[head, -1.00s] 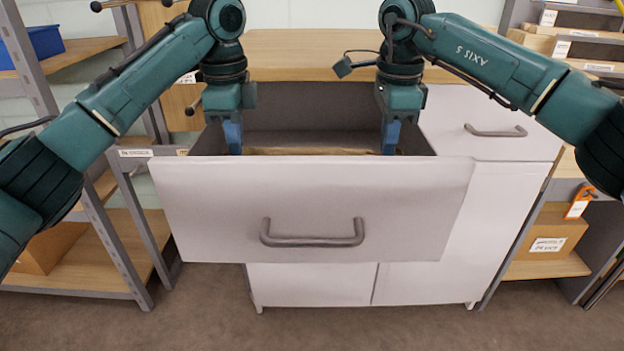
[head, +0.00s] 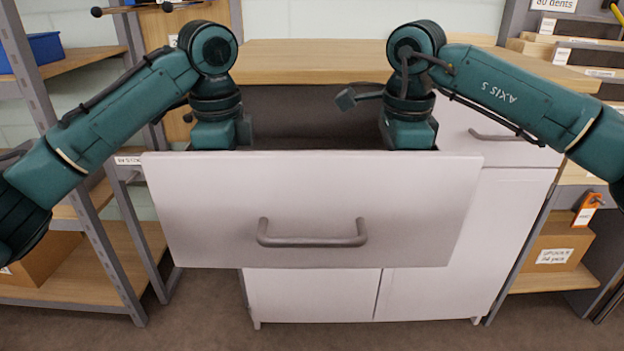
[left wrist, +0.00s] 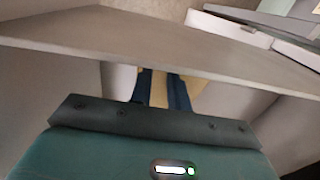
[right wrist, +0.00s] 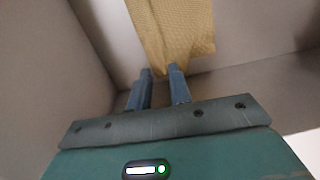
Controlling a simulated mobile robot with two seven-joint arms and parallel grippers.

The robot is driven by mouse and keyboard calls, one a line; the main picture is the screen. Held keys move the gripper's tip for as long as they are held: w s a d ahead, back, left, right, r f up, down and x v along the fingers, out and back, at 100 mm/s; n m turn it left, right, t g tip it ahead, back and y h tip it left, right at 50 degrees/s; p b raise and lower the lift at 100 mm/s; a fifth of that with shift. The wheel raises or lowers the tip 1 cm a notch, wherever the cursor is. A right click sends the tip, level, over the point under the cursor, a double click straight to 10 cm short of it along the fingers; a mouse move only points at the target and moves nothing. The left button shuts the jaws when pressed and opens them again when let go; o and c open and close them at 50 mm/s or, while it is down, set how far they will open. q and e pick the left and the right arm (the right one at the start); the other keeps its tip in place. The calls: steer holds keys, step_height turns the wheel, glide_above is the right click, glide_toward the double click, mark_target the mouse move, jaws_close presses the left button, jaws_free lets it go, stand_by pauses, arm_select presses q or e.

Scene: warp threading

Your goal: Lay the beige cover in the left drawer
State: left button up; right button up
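The left drawer (head: 310,190) is pulled out, and its front hides the inside low down in the head view. The beige cover is hidden there, but shows in the right wrist view (right wrist: 172,30) as woven cloth inside the drawer. Part of it also shows in the left wrist view (left wrist: 205,92). My left gripper (left wrist: 160,75) is down in the drawer, its fingers apart with beige cloth seen between and beside them. My right gripper (right wrist: 160,70) is down in the drawer, its fingers apart, with the cloth's end just beyond the tips.
A wooden worktop (head: 320,55) lies behind the drawer. A closed drawer with a handle (head: 497,138) is to the right. Shelving stands on both sides, with a blue bin (head: 40,52) at left and a labelled box (head: 553,248) at right. The drawer walls are close around both grippers.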

arm_select(q)
steer(key=o, duration=0.5)
steer(key=shift+c, duration=0.2)
arm_select(e)
steer(key=o, duration=0.4)
arm_select(q)
steer(key=s+r, duration=0.6)
steer(key=r, duration=0.3)
arm_select(e)
steer(key=s+r, duration=0.6)
steer(key=r, duration=0.3)
arm_select(q)
steer(key=shift+r, duration=0.1)
arm_select(e)
steer(key=shift+r, duration=0.1)
